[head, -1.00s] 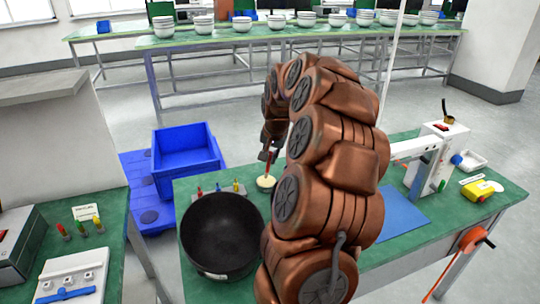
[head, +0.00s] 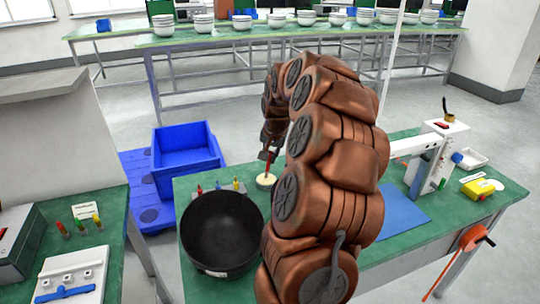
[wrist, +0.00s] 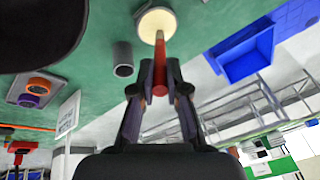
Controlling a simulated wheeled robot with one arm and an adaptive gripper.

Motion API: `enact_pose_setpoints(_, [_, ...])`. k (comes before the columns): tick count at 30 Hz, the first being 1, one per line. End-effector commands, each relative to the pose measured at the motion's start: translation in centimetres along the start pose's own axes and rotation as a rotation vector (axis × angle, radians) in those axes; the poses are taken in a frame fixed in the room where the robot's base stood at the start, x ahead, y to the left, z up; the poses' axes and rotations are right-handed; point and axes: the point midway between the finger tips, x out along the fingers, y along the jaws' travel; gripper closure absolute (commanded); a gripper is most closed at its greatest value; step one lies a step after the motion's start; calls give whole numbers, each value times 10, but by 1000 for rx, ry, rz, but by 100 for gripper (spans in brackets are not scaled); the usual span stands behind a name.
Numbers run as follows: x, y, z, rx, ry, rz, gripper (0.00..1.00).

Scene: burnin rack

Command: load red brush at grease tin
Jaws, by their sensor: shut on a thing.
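My gripper (wrist: 160,75) is shut on the red brush (wrist: 160,56), with one finger on each side of its handle. The brush's pale tip reaches over the round cream-topped grease tin (wrist: 157,21) in the wrist view. In the head view the grease tin (head: 265,181) stands on the green bench, right of the black pot, and the red brush (head: 268,167) points down to it from my gripper (head: 266,154). The tip is at the tin's top, but I cannot tell whether it touches the grease. My arm hides part of the bench.
A large black pot (head: 221,235) stands close left of the tin, with small coloured-tipped items (head: 218,188) behind it. A grey cylinder (wrist: 123,57) is near the tin. A blue mat (head: 402,213) and a white press (head: 432,160) stand on the right.

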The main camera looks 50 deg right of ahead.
Motion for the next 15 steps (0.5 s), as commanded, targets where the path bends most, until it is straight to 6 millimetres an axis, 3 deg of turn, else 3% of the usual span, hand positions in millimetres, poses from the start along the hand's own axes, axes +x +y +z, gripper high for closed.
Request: enact_pose_setpoints(15, [5, 1, 1, 0, 0, 0, 100])
